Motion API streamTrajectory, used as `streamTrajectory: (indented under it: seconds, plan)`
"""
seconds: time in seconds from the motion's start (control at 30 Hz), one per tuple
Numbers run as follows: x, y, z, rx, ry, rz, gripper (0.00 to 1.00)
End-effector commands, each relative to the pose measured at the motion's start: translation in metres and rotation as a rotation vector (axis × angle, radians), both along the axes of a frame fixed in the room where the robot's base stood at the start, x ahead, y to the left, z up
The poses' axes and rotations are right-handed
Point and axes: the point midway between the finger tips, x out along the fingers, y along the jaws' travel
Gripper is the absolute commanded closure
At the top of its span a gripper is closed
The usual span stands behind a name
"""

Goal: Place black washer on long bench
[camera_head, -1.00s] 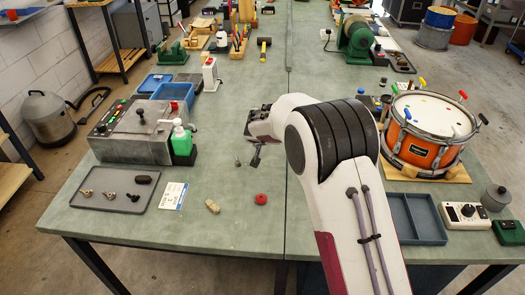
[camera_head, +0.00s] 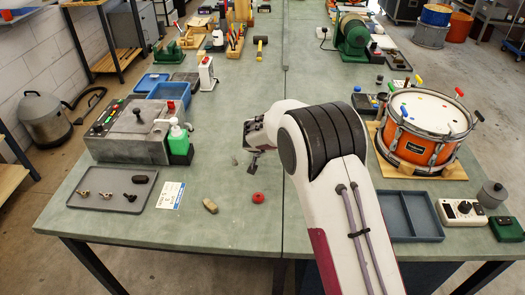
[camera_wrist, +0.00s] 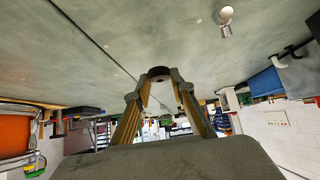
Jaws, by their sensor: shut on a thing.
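My gripper (camera_wrist: 160,85) is shut on the black washer (camera_wrist: 158,73), a small dark ring held between the fingertips in the wrist view. In the head view my gripper (camera_head: 254,168) is over the grey-green long bench (camera_head: 235,225), left of the seam. The washer cannot be made out there. The bench also fills the upper part of the wrist view (camera_wrist: 100,60). The washer appears apart from the bench surface, but the exact gap is hard to tell.
A grey tray (camera_head: 112,198) and green bottle (camera_head: 179,142) are left; an orange drum (camera_head: 425,150) and blue-grey tray (camera_head: 408,216) are right.

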Motion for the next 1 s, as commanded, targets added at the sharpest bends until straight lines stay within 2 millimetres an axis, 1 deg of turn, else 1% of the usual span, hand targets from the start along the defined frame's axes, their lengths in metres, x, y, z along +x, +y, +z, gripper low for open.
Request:
streamTrajectory:
  seconds: [0.1,0.4,0.97,1.0]
  plan:
    - [-0.001,0.000,-0.011,-0.001,0.003,0.001,0.82]
    - [-0.001,0.000,-0.030,-0.001,0.002,0.001,0.82]
    - [0.000,0.000,-0.034,-0.001,0.001,0.001,0.82]
    - [0.000,0.000,-0.034,-0.001,0.001,0.001,0.74]
